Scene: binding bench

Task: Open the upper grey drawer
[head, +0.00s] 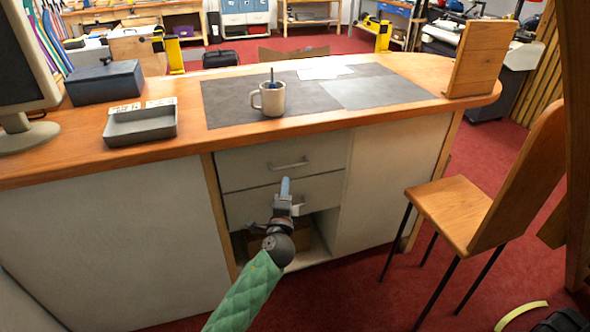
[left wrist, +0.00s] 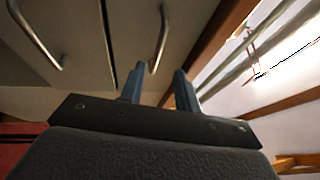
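The upper grey drawer (head: 240,160) is in the desk front and looks shut, flush with the front. Its metal bar handle (head: 287,164) also shows in the left wrist view (left wrist: 161,38). The lower drawer (head: 322,190) is just below, partly hidden by my gripper in the head view; its handle shows in the left wrist view (left wrist: 35,36). My left gripper (head: 285,187) is open and empty, in front of the drawers and below the upper handle. In the left wrist view its fingers (left wrist: 158,88) are apart, with the upper handle beyond them. I do not see my right gripper.
The desk top (head: 350,125) overhangs the drawers and carries a mug (head: 272,99), a grey tray (head: 140,124) and a dark box (head: 104,82). An open compartment is under the drawers. A wooden chair (head: 462,205) stands to the right. Red floor is free between.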

